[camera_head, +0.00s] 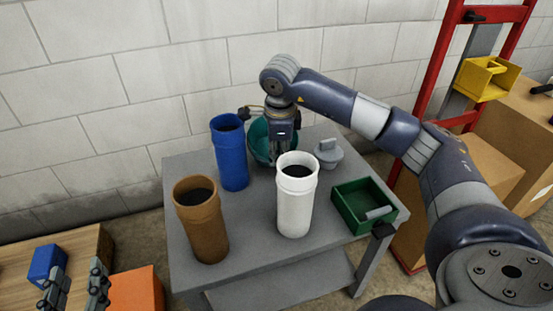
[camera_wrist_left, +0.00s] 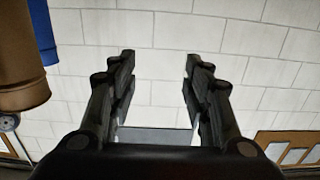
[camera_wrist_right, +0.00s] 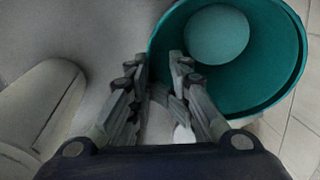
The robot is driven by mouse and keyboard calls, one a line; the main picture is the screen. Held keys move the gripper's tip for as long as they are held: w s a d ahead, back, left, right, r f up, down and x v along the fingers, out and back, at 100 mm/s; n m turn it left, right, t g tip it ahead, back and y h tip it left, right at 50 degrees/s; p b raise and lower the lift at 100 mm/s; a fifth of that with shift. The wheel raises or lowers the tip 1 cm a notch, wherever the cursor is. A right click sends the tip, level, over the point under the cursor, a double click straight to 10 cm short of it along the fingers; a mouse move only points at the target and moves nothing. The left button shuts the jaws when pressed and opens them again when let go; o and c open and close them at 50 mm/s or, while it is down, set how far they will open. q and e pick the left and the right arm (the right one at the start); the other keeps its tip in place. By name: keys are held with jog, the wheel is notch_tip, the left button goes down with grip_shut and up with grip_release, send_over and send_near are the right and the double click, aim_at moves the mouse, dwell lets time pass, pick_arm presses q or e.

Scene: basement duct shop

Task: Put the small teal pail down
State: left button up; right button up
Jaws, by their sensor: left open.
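The small teal pail (camera_head: 259,139) is at the back of the grey table (camera_head: 185,161), between the blue and white cylinders. My right gripper (camera_head: 281,158) is at its near rim, partly hiding it. In the right wrist view the pail (camera_wrist_right: 286,75) fills the upper right, its mouth facing the camera. The fingers of my right gripper (camera_wrist_right: 158,62) are drawn together astride its rim. I cannot tell whether its base touches the tabletop. My left gripper (camera_head: 76,287) is open and empty at the lower left, also in the left wrist view (camera_wrist_left: 160,65).
A blue cylinder (camera_head: 231,158), a brown one (camera_head: 203,225) and a white one (camera_head: 295,205) stand on the table. A grey lidded object (camera_head: 328,154) and a green tray (camera_head: 347,210) are at the right. An orange box (camera_head: 137,292) is lower left. The wall is close behind.

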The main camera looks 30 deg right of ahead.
grip_shut()
jog(key=shift+r, duration=0.1)
jog(key=shift+r, duration=0.2)
pick_arm(q)
jog(key=s+a+f+g+y+p, duration=0.1)
jog(key=s+f+g, duration=0.2)
jog(key=f, duration=0.3)
jog(key=s+a+f+g+y+p, duration=0.1)
jog(key=s+a+f+g, duration=0.1)
jog(key=s+f+g, duration=0.2)
jog(key=shift+a+f+g+p, duration=0.3)
jog(key=shift+f+p, duration=0.1)
jog(key=shift+f, duration=0.45)
pick_arm(e)
notch_tip(320, 180, up, 10)
jog(key=shift+f, duration=0.25)
jog(key=o, duration=1.8)
grip_release()
pick_arm(q)
jog(key=shift+d, duration=0.1)
